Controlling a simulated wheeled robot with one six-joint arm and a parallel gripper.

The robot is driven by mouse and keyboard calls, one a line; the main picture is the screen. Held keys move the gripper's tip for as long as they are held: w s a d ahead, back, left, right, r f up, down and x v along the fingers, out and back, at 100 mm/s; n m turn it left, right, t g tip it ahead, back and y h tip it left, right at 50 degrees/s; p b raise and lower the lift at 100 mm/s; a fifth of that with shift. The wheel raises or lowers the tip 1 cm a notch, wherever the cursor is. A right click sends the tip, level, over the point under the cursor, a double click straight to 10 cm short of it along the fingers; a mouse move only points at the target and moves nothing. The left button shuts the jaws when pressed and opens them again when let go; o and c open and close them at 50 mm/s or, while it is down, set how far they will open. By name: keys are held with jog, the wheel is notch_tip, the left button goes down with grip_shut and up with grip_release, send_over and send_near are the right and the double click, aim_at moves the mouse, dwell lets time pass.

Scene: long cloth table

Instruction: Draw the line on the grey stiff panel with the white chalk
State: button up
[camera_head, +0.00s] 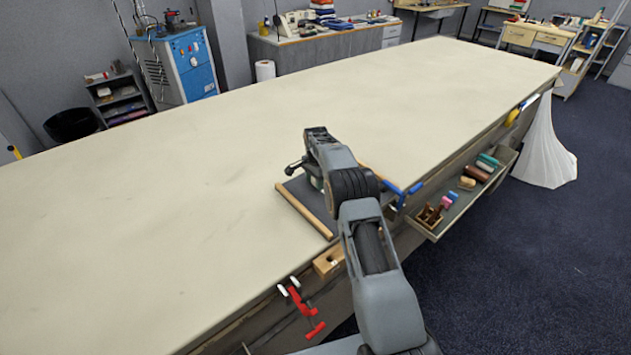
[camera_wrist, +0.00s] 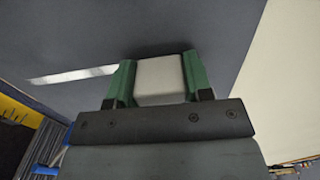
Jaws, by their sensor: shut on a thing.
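The grey stiff panel (camera_head: 299,189) lies on the cloth table near its front edge, partly hidden by my arm in the head view. It fills most of the wrist view (camera_wrist: 215,30). My gripper (camera_wrist: 158,70), with green fingers, is shut on the white chalk (camera_wrist: 160,78), a pale block between the fingers. The chalk's far end is over the panel, with a dark shadow beside it; I cannot tell whether it touches. A white streak (camera_wrist: 72,75) runs on the panel from the left up to the left finger.
A wooden strip (camera_head: 305,211) borders the panel. A red clamp (camera_head: 303,308), wooden block (camera_head: 328,262) and blue clamp (camera_head: 403,190) sit along the table's front edge. A tray (camera_head: 463,204) of small items hangs at right. The cream cloth (camera_head: 150,190) is clear.

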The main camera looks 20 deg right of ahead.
jog(key=shift+s+d+b, duration=0.35)
jog(key=shift+s+d, duration=0.05)
jog(key=shift+s, duration=0.35)
jog(key=shift+s, duration=0.15)
jog(key=shift+s+d+f+b, duration=0.1)
jog(key=shift+s+d+b, duration=0.15)
jog(key=shift+s, duration=0.2)
jog(key=shift+s+d+b, duration=0.15)
jog(key=shift+s+b, duration=0.05)
jog(key=shift+s, duration=0.2)
jog(key=shift+s+d+b, duration=0.2)
jog(key=shift+s+d, duration=0.05)
jog(key=shift+s, duration=0.2)
jog(key=shift+s+d+b, duration=0.15)
jog(key=shift+s+d, duration=0.05)
jog(key=shift+s, duration=0.25)
jog(key=shift+s+d+b, duration=0.3)
jog(key=shift+s+d, duration=0.1)
jog(key=shift+s, duration=0.45)
jog(key=shift+s+d, duration=0.1)
jog(key=shift+s, duration=0.15)
